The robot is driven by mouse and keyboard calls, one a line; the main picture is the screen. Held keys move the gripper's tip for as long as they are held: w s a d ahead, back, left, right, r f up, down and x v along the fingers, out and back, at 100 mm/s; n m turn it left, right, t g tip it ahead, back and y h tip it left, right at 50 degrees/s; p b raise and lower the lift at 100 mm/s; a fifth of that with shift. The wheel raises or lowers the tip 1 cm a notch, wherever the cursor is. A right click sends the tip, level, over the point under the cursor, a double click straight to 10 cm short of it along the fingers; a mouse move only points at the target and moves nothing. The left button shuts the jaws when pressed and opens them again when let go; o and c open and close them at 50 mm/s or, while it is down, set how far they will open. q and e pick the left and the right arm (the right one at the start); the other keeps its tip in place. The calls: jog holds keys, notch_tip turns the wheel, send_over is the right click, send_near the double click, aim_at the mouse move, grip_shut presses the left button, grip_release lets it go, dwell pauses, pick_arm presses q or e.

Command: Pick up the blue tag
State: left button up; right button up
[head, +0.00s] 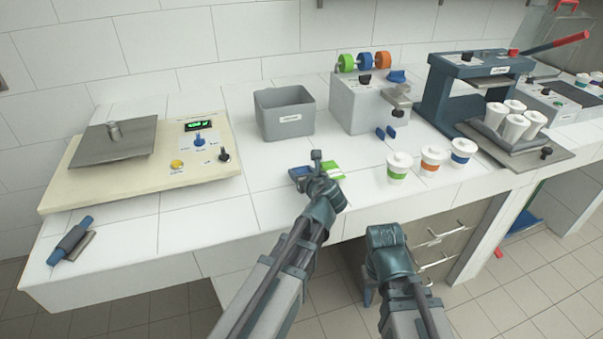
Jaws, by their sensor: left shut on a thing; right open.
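The blue tag (299,172) is a small flat blue piece at the front middle of the white counter, partly hidden behind my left gripper. A green tag (334,170) lies on the counter just right of it. My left gripper (316,167) is shut on the blue tag, low over the counter; its fingertips are mostly hidden, and I cannot tell whether the tag still touches the counter. My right gripper (369,289) is open and empty, hanging below the counter's front edge.
A grey bin (285,122) stands behind the tags. A hotplate-like device (150,170) is on the left. Lidded cups with green (398,168), orange (431,161) and blue (462,153) bands stand on the right, near a dark press (455,95). A tool (72,238) lies front left.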

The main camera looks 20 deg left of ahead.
aim_at(302, 171)
pick_arm(q)
notch_tip(302, 171, up, 10)
jog(key=p, duration=1)
jog(key=shift+d, duration=0.1)
